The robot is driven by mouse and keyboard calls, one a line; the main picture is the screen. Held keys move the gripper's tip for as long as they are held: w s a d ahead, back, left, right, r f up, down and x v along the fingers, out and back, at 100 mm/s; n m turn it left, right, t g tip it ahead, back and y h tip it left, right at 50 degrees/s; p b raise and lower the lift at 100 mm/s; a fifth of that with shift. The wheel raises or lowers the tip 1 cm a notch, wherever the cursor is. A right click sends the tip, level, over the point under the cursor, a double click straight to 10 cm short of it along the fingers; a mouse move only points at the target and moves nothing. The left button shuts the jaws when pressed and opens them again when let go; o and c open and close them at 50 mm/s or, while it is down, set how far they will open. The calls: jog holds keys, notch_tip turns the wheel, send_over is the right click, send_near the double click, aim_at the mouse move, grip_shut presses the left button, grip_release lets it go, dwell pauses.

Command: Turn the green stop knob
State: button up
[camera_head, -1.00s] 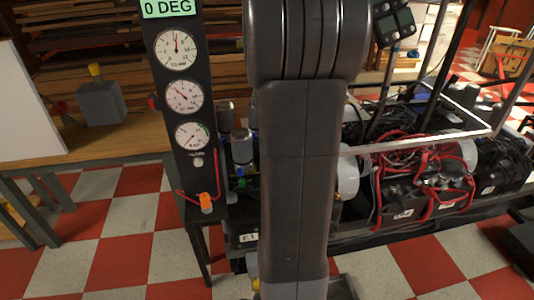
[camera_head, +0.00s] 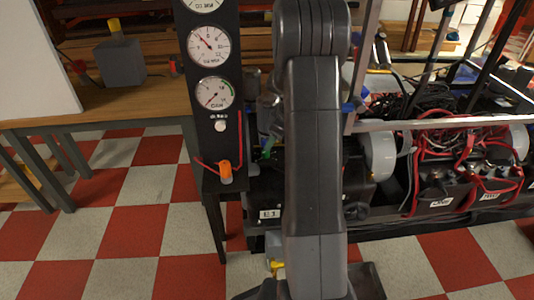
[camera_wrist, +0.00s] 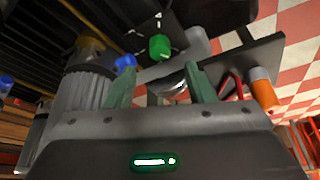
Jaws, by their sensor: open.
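The green knob (camera_wrist: 160,45) shows in the wrist view as a short green cylinder, above and beyond the gap between my fingers. In the head view a small green spot (camera_head: 267,148) beside my arm seems to be the same knob, partly hidden. My gripper (camera_wrist: 160,84) is open and empty, its two greenish fingertips pointing toward the knob's side. The fingers are apart from the knob as far as I can tell. In the head view my arm hides the gripper.
A blue knob (camera_wrist: 125,63) is close to my left finger, with a ribbed grey cylinder (camera_wrist: 84,80) beside it. An orange knob (camera_wrist: 262,88) is at right. The gauge panel (camera_head: 211,130) stands left of my arm. Red and black cables (camera_head: 440,150) fill the rig at right.

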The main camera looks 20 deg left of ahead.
aim_at(266, 154)
jog(key=b+x, duration=0.1)
jog(key=x, duration=0.5)
jog(key=c, duration=1)
